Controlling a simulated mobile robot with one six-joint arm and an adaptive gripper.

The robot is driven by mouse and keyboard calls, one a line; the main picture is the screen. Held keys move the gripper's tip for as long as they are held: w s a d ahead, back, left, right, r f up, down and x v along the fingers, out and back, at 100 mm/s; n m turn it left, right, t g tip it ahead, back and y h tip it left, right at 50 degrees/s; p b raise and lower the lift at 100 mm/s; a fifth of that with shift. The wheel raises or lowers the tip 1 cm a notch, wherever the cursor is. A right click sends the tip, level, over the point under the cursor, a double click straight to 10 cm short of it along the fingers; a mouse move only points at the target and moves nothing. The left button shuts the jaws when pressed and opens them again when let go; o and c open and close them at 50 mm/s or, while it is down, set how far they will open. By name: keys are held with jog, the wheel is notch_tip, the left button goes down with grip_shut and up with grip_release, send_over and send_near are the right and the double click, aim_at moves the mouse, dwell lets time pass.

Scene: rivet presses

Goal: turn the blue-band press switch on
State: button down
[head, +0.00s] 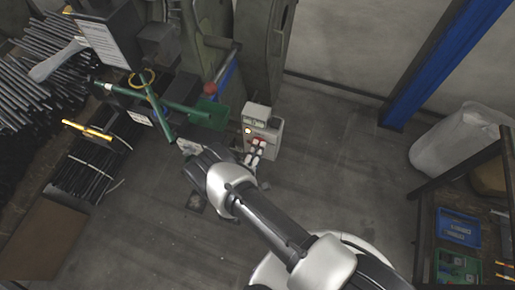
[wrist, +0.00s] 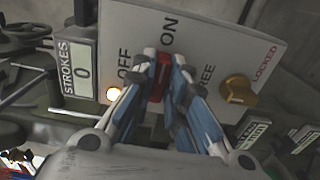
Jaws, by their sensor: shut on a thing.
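The control box (head: 263,120) is a grey box on the floor side of the blue-band press; the blue band (head: 227,72) shows behind it. In the wrist view its pale panel (wrist: 205,35) carries the words OFF, ON, FREE and LOCKED. A red switch handle (wrist: 160,75) sits between the OFF and ON labels. My gripper (wrist: 163,72) is shut on this red handle, a fingertip on each side. My gripper also shows at the box in the head view (head: 256,149). The fingers hide the lower part of the switch.
A brass knob (wrist: 238,90) sits right of the switch, near FREE and LOCKED. A lit lamp (wrist: 114,94) is left of it. The STROKES counter (wrist: 78,70) reads 0. Black rods (head: 60,50) lie at left; a shelf (head: 470,190) stands at right. Floor between is clear.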

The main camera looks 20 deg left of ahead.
jog(key=c, duration=1.6)
grip_release()
jog(key=s, duration=1.2)
jog(key=shift+a, duration=0.45)
